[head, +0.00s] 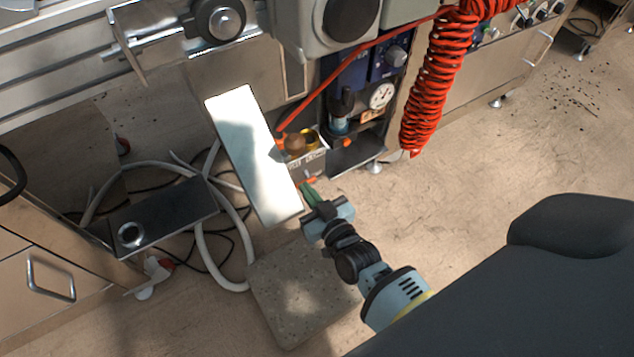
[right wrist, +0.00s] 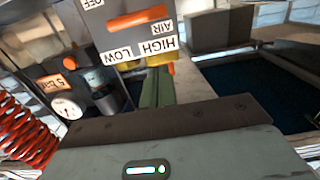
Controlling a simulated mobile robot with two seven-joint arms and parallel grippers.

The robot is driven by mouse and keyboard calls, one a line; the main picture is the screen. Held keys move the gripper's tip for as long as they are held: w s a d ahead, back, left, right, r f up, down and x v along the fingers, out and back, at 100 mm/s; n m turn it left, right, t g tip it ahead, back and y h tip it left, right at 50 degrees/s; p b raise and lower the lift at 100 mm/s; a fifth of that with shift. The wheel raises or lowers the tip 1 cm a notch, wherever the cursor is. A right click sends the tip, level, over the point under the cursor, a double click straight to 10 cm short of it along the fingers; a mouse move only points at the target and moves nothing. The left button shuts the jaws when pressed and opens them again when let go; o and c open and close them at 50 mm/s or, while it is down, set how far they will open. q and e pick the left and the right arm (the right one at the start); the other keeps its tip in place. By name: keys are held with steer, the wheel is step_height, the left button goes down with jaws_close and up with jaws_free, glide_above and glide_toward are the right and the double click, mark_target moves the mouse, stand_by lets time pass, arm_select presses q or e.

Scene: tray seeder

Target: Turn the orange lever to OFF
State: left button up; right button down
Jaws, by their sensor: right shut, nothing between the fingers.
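The bar lies beside the word AIR; OFF is at the picture's upper left. I cannot tell which mark it points to. In the head view a small orange piece (head: 310,180) shows by the labelled box (head: 308,165), close to my fingertips. My right gripper (head: 308,193) is shut and empty, its green fingers (right wrist: 157,88) pointing at the panel's lower edge. Contact cannot be made out. My left gripper is not in view.
A long white panel (head: 245,150) slants just left of my right gripper. A gauge (head: 381,96) and a red coiled hose (head: 440,80) are to the right. A pale hose (head: 200,235) and dark cables lie on the floor at left. The floor at right is mostly clear.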

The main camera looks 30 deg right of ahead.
steer(key=shift+w+a+f+b, duration=0.1)
steer(key=shift+w+f+b, duration=1.65)
steer(key=shift+f, duration=0.25)
steer(key=shift+s, duration=0.1)
